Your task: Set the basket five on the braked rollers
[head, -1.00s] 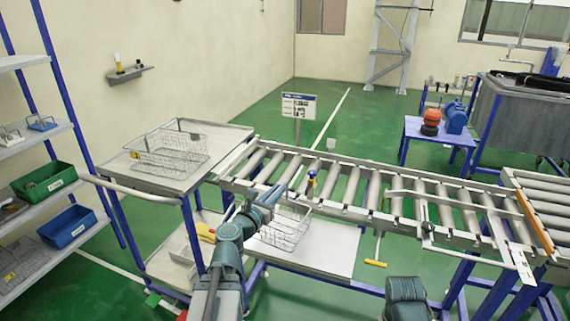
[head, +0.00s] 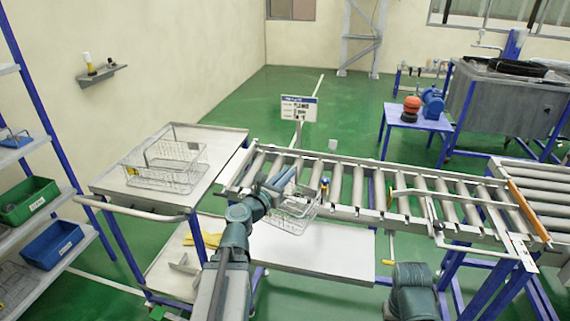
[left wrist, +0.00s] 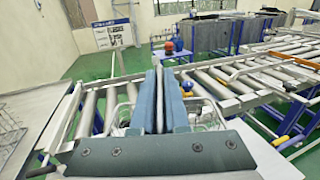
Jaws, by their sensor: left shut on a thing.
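My left gripper (head: 284,178) is shut on a wire basket (head: 290,221), which hangs below it at the near rail of the roller conveyor (head: 352,212). Part of the basket shows over the rollers and part in front of the rail; I cannot tell whether it touches them. I cannot read a number on the basket. My right gripper is out of view.
A cart (head: 115,187) at left carries another wire basket (head: 165,168). A metal frame (head: 440,193) crosses the conveyor's right part. A sign (head: 299,108) stands behind. A shelf with green (head: 30,201) and blue (head: 52,244) bins is far left. The conveyor's middle rollers are clear.

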